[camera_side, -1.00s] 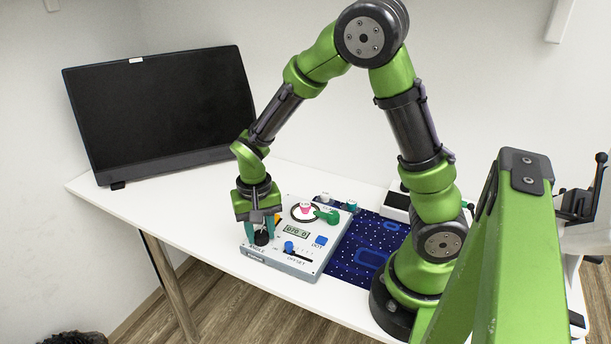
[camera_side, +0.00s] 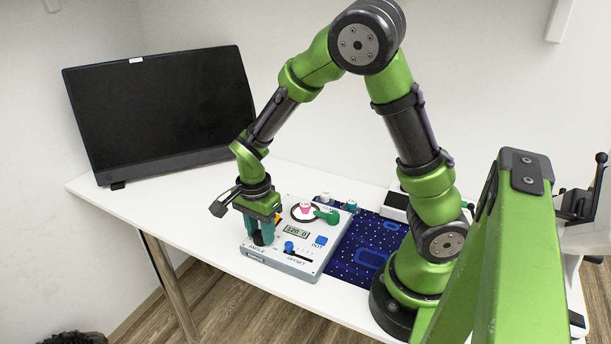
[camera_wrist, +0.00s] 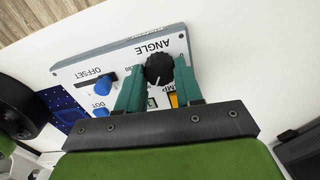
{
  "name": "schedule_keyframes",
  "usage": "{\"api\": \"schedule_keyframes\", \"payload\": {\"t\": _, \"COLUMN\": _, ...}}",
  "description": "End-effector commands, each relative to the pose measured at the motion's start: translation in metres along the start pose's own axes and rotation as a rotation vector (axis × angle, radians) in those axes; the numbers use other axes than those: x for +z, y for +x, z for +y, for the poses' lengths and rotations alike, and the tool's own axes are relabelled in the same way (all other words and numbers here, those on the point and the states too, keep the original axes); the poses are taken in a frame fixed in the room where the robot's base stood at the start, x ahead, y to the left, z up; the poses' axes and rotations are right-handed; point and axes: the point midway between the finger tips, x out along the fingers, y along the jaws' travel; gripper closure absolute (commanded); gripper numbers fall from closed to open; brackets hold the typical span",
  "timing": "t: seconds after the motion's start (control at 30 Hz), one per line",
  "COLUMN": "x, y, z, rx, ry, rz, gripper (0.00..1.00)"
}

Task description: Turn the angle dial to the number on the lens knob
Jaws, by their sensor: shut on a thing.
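The black angle dial (camera_wrist: 158,68) sits on a light control box (camera_side: 284,265), above the label ANGLE. My gripper (camera_side: 262,234) points down over it, and in the wrist view its teal fingers (camera_wrist: 160,76) are shut on the dial, one on each side. The box's display (camera_side: 297,231) appears to read 120.0. A pink-and-white knob (camera_side: 305,206) stands in a round ring beside a green handle (camera_side: 328,216). I cannot make out a number on it, nor tell if it is the lens knob.
A blue offset slider (camera_side: 289,247) and blue DOT button (camera_side: 321,240) are close to my gripper. White and teal pieces (camera_side: 351,205) stand behind the box. A dark blue mat (camera_side: 345,262) lies right; a monitor (camera_side: 160,110) stands back left. The table's left is clear.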

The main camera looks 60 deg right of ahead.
Motion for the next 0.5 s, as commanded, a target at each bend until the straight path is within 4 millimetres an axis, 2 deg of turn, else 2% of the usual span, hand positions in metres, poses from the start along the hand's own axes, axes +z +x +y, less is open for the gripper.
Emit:
{"api": "schedule_keyframes", "payload": {"t": 0.2, "x": -0.0003, "y": -0.0007, "z": -0.0007, "rx": -0.001, "ry": 0.124, "rz": 0.0, "gripper": 0.95}}
{"api": "schedule_keyframes", "payload": {"t": 0.5, "x": -0.0001, "y": -0.0007, "z": -0.0006, "rx": 0.0, "ry": 0.204, "rz": 0.0, "gripper": 0.95}}
